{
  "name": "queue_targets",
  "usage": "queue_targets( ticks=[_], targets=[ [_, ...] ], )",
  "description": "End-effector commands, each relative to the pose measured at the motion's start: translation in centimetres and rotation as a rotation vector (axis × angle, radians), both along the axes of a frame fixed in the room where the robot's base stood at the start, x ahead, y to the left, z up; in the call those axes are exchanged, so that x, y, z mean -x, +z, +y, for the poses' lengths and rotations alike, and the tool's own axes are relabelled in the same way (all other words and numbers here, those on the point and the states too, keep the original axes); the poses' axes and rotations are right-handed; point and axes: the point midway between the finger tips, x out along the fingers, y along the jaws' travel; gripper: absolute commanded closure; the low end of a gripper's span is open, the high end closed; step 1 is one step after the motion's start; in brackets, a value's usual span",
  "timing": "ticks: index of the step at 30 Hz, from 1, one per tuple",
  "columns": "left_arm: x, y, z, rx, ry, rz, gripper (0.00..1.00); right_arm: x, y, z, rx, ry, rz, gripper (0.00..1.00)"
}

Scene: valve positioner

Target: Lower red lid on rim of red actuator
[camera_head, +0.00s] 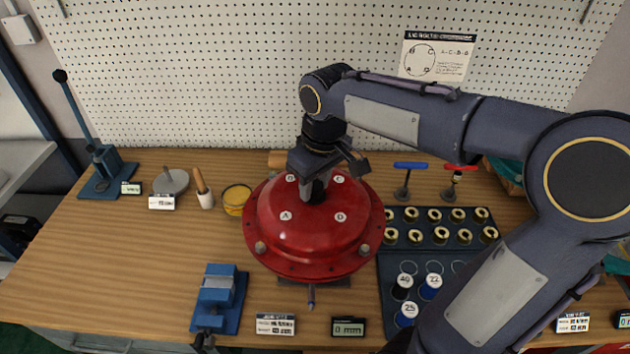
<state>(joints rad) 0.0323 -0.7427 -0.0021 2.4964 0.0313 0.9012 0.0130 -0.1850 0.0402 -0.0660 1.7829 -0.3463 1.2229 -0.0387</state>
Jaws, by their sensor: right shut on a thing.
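The red lid (300,228) is a dome with white labels A, B, C and D. It is at the middle of the bench in the head view. My right gripper (318,190) points down over the top of the lid and is shut on a part at its crown. The fingertips are partly hidden by the wrist. The red actuator (290,268) shows as a wider flanged rim below the dome, with bolts around it. I cannot tell whether the lid touches the rim. My left gripper is not in view.
A blue vise (218,292) stands front left, and a lever press (100,165) back left. A yellow tin (237,197) is left of the actuator. A dark tray (440,235) with brass parts and labelled bottles is on the right. The wooden bench (120,260) is clear at left.

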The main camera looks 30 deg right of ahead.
Motion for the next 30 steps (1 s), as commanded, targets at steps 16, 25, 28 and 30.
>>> queue_targets(
  ticks=[16, 25, 28, 30],
  targets=[
    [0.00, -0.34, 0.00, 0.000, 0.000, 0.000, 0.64, -0.07, -0.30, 0.02, -0.001, 0.000, -0.005, 0.60],
    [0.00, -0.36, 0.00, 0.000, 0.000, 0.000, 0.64, -0.02, -0.43, 0.01, 0.000, 0.000, -0.001, 0.42],
    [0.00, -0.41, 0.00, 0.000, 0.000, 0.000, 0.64, 0.07, -0.59, -0.02, 0.001, 0.000, 0.004, 0.42],
    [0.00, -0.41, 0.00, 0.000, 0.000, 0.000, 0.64, 0.09, -0.20, -0.02, 0.001, 0.000, 0.003, 0.42]
  ],
)
